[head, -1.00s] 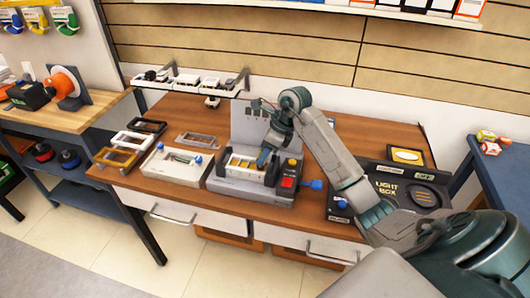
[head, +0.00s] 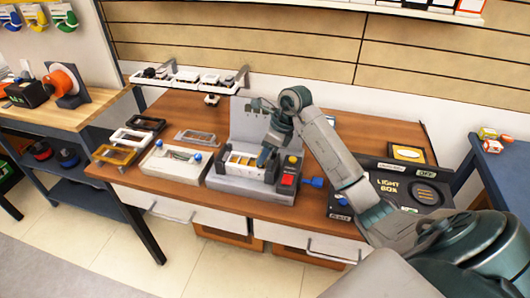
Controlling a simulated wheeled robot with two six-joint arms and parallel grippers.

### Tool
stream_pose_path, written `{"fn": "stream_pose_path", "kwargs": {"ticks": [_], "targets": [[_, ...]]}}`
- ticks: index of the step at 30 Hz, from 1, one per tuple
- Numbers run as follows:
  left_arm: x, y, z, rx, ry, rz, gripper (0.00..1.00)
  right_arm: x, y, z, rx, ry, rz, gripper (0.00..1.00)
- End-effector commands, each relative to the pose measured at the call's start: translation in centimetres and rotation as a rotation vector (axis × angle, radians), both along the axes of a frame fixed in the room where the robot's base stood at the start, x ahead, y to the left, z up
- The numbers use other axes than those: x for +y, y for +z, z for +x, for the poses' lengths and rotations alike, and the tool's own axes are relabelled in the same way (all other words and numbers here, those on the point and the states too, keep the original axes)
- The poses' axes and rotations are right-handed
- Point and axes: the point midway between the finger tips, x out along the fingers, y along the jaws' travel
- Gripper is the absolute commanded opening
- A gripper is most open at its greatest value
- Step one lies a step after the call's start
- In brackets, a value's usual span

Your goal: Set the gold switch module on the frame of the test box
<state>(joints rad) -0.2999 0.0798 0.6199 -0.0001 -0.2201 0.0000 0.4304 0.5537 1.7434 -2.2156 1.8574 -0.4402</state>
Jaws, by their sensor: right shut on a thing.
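The test box (head: 225,184) is a grey unit with an upright back plate, near the middle of the table. Its frame (head: 233,165) lies on top and holds pale pieces with a yellowish tint. I cannot tell whether the piece touches the frame. My left gripper is not in view.
A red button block (head: 288,180) and a yellow knob stand right of the frame. A white tester (head: 172,172) is to the left, with a gold frame (head: 114,154) and other frames beyond. The light box (head: 395,188) lies right. A rail of bins (head: 185,77) stands behind.

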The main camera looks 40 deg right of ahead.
Motion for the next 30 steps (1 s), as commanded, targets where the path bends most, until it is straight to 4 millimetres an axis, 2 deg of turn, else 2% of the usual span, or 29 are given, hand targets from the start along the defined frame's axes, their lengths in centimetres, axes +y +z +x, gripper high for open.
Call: {"fn": "stream_pose_path", "kwargs": {"ticks": [13,14,17,30], "targets": [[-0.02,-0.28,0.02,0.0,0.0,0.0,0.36,0.0,-0.07,0.01,0.0,0.0,0.0,0.19],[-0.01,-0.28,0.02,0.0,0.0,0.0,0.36,0.0,-0.07,0.01,0.0,0.0,0.0,0.47],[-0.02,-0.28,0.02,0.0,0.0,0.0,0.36,-0.01,-0.08,0.01,0.0,0.0,0.0,0.67],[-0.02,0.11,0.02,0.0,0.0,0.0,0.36,-0.01,0.55,0.02,-0.001,0.0,0.0,0.67]]}}
